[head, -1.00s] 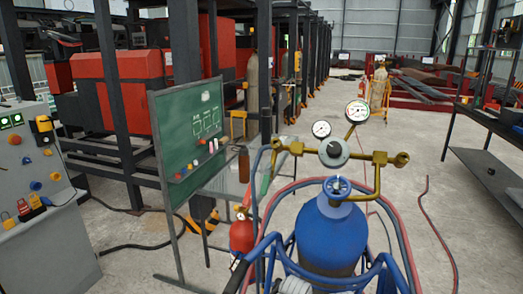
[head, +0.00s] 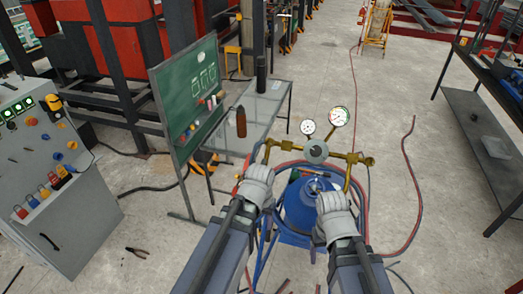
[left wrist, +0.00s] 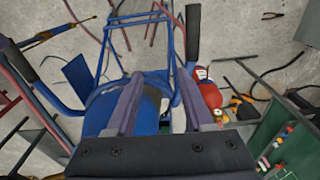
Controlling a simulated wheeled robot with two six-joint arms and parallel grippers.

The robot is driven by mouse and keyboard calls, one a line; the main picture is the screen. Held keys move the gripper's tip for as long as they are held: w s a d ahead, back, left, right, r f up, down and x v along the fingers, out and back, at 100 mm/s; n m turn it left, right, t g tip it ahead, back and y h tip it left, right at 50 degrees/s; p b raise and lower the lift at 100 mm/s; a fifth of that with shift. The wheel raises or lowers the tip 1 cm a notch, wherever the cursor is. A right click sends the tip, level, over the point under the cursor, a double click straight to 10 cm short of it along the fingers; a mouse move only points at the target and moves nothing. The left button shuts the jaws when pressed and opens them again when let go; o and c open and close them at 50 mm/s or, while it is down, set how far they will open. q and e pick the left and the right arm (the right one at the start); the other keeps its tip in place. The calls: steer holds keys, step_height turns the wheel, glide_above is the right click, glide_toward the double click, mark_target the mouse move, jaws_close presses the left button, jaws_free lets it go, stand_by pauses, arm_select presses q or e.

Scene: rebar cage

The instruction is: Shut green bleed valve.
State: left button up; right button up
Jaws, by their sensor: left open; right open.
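I cannot make out a green bleed valve for certain in either view. In the head view, a brass regulator bar (head: 350,157) with two round gauges (head: 338,117) and a grey centre knob (head: 316,152) stands above a blue cylinder (head: 297,212). My left gripper (head: 258,168) is at the left end of the bar. The left wrist view shows its two fingers (left wrist: 160,98) apart with nothing gripped, above the blue cylinder (left wrist: 98,118) and beside a red bottle (left wrist: 209,95). My right gripper (head: 328,194) is open in front of the cylinder's top and hides part of it.
Red and blue hoses and a blue trolley frame (left wrist: 108,35) surround the cylinder. A green board (head: 188,88) and a grey table (head: 262,112) stand left and behind. A control cabinet (head: 70,195) is far left. Pliers (head: 137,252) lie on the floor.

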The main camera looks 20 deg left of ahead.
step_height(320, 180, up, 10)
steer(key=r+p, duration=0.1)
steer(key=p, duration=0.7)
arm_select(q)
steer(key=w+a+r+t, duration=0.1)
steer(key=w+r, duration=0.2)
steer(key=w, duration=0.1)
steer(key=w+a+r+t, duration=0.1)
steer(key=w+a+r, duration=0.1)
steer(key=w+r, duration=0.2)
steer(key=w+a+r+t, duration=0.1)
steer(key=w+r, duration=0.3)
steer(key=w, duration=0.2)
steer(key=shift+a+r+t+b, duration=0.2)
steer(key=shift+a+t+b, duration=0.1)
steer(key=shift+b, duration=0.1)
steer(key=b+x, duration=0.6)
steer(key=x, duration=0.1)
steer(key=shift+d+f+b, duration=0.15)
steer(key=shift+f+b, duration=0.05)
steer(key=shift+b, duration=0.15)
arm_select(e)
step_height(320, 180, down, 8)
arm_select(q)
steer(key=shift+r, duration=0.1)
steer(key=shift+c, duration=0.2)
arm_select(e)
steer(key=shift+r, duration=0.15)
arm_select(q)
jaws_close()
